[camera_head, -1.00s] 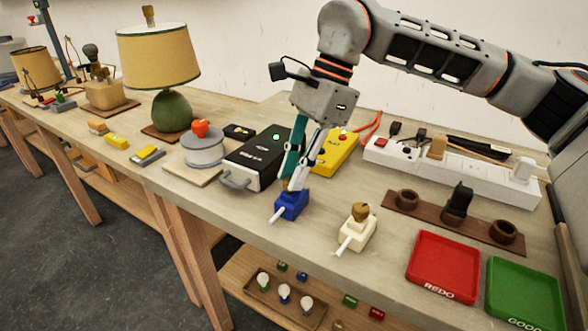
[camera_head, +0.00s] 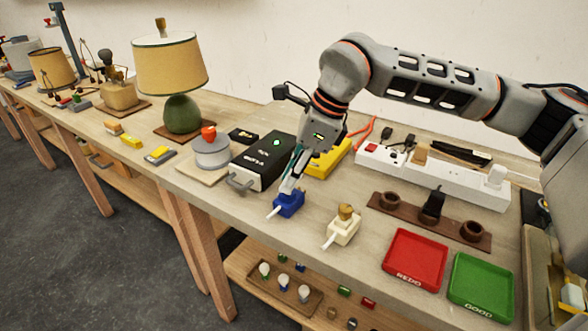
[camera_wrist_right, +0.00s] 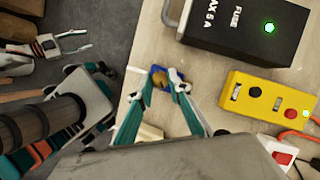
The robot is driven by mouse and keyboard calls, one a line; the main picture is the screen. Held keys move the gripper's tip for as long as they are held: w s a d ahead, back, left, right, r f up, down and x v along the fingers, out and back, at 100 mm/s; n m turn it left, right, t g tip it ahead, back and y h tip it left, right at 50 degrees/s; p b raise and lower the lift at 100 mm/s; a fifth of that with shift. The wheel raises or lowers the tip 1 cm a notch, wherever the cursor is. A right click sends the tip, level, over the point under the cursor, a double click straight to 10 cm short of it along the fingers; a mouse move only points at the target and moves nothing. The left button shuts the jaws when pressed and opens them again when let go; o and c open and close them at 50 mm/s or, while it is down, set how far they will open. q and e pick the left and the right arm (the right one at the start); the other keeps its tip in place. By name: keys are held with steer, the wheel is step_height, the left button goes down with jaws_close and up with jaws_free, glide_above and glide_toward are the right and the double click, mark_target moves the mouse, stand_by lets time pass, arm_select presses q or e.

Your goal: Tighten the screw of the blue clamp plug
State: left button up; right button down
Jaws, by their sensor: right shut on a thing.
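The blue clamp plug (camera_head: 288,205) lies on the table in front of the black fuse box, its white cable end pointing toward the table's front edge. In the right wrist view the plug (camera_wrist_right: 153,70) shows beneath my fingertips, with its brass-coloured screw (camera_wrist_right: 159,79) on top. My right gripper (camera_head: 288,188) points down over the plug and is shut on the screw; the fingertips (camera_wrist_right: 166,80) hide part of it. My left gripper is outside the head view.
A cream clamp plug (camera_head: 342,228) stands to the right. The black fuse box (camera_head: 262,160) and yellow box (camera_head: 328,160) are close behind my gripper. A red tray (camera_head: 415,258) and green tray (camera_head: 481,285) lie at the front right. A lamp (camera_head: 182,112) stands left.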

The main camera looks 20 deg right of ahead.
steer(key=m+p, duration=0.1)
steer(key=m, duration=0.1)
steer(key=m+t, duration=0.1)
steer(key=shift+s+a+r+m+h+p, duration=0.1)
steer(key=shift+s+m+h+p, duration=0.05)
steer(key=shift+m+h+p, duration=0.25)
steer(key=shift+a+m+t+h, duration=0.1)
steer(key=shift+m+t+h, duration=0.45)
steer(key=shift+m, duration=1.25)
steer(key=shift+f, duration=0.2)
steer(key=c, duration=1.8)
jaws_free()
steer(key=shift+c, duration=0.2)
steer(key=shift+r, duration=0.1)
steer(key=shift+r, duration=0.2)
steer(key=v, duration=1.1)
steer(key=shift+s+r, duration=0.2)
steer(key=shift+r, duration=0.05)
